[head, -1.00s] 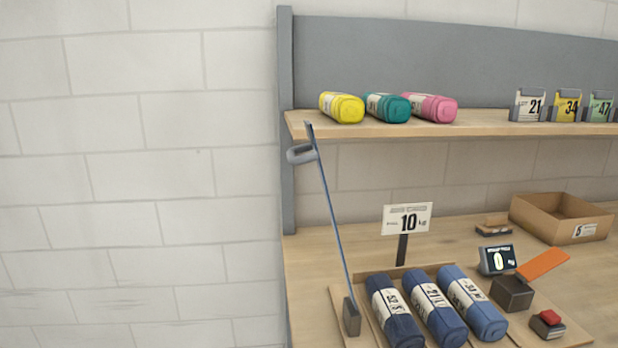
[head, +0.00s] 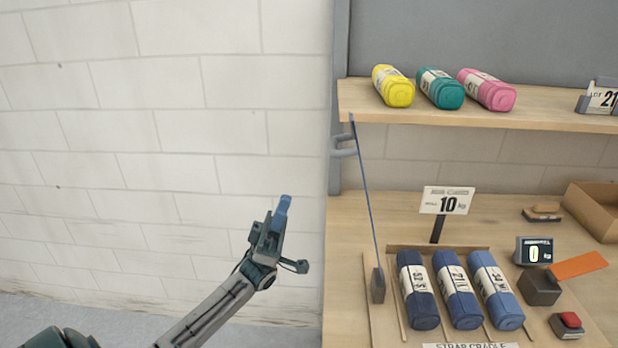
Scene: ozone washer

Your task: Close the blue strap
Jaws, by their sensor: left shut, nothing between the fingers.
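The blue strap (head: 366,200) is a thin, nearly upright line. It rises from a small grey block (head: 377,287) at the left side of the strap cradle up to the shelf's left end, leaning slightly left. It stands open, not lying across the blue rolls (head: 457,292) in the cradle. A grey handle-like piece (head: 344,152) sits near its upper end. My left gripper (head: 283,208) is shut and empty, pointing up, left of the table and apart from the strap. My right gripper is not in view.
A 10 kg sign (head: 447,202) stands behind the rolls. A small display (head: 534,251), a block with an orange flap (head: 578,265) and a red button (head: 570,320) are at right. The upper shelf (head: 530,119) holds coloured rolls.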

